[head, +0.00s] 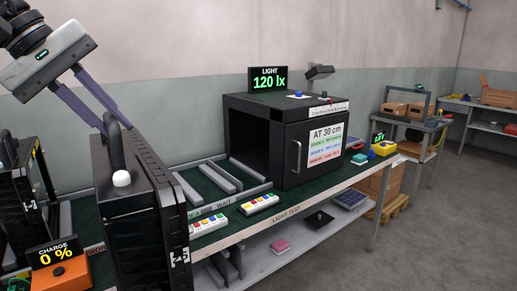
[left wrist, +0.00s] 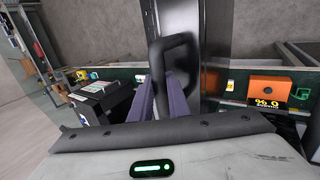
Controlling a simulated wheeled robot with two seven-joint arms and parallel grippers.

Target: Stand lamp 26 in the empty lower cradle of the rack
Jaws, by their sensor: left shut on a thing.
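My left gripper (head: 103,117) comes down from the upper left and is shut on the black handle of a lamp. The lamp (head: 135,205) is a tall black finned housing with a white knob and a white number mark low on its side, too small to read surely. It hangs upright in front of the bench and hides part of it. In the left wrist view the purple fingers (left wrist: 166,95) close around the lamp's looped handle (left wrist: 178,45). I cannot pick out the rack or its lower cradle. My right gripper is out of view.
The bench (head: 330,188) carries grey rails (head: 218,178), a black test box (head: 290,140) under a 120 lx display, and coloured button strips. An orange charger (head: 60,277) reads 0 %. Another black lamp (head: 18,195) stands at far left.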

